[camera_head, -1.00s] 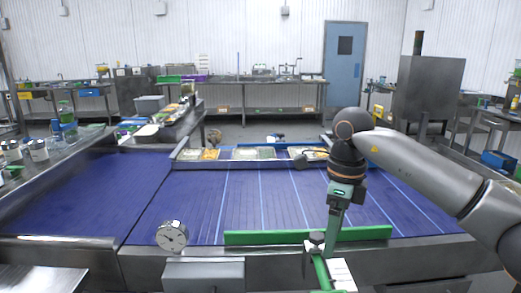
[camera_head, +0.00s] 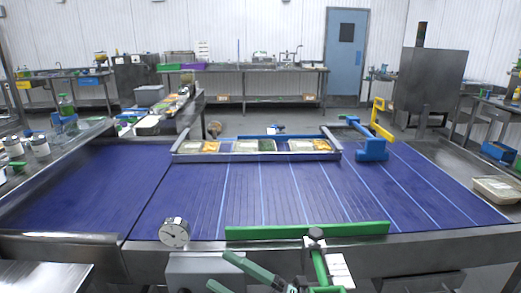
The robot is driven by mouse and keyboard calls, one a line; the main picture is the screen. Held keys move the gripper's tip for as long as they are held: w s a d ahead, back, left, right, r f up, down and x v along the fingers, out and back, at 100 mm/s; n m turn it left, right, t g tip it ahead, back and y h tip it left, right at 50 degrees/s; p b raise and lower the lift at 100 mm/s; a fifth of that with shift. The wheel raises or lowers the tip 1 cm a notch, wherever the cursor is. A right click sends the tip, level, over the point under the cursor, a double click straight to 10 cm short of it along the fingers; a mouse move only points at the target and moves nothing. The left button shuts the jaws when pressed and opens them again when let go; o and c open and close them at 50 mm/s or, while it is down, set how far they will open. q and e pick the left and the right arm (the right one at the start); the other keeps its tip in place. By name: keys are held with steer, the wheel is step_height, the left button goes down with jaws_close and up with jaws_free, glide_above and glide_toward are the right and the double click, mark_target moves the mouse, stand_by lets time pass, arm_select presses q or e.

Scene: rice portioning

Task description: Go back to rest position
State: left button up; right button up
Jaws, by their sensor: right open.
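My right gripper (camera_head: 218,269) is low at the bottom edge of the head view, its two green fingers spread apart and pointing left. Nothing shows between the fingers. The rest of the right arm is mostly out of the picture. My left gripper is not in view.
A blue conveyor (camera_head: 195,205) fills the middle, with a green bar (camera_head: 270,232) along its near edge. Food trays (camera_head: 242,147) sit on the far rail. A blue device (camera_head: 371,150) stands at the belt's right.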

steer(key=d+f+m+t+h+p, duration=0.1)
steer(key=d+f+m+t+h, duration=0.8)
steer(key=d+f+m+h, duration=0.65)
steer(key=s+d+f+m+g+h, duration=0.1)
steer(key=s+d+f+m+g, duration=0.2)
steer(key=s+f+m, duration=0.3)
steer(key=s+d+f+m+g+h+p, duration=0.1)
steer(key=s+d+f+m+g, duration=0.3)
steer(key=s+f, duration=0.5)
steer(key=shift+s+m+h, duration=0.65)
steer(key=shift+s+m, duration=0.2)
steer(key=shift+s, duration=0.3)
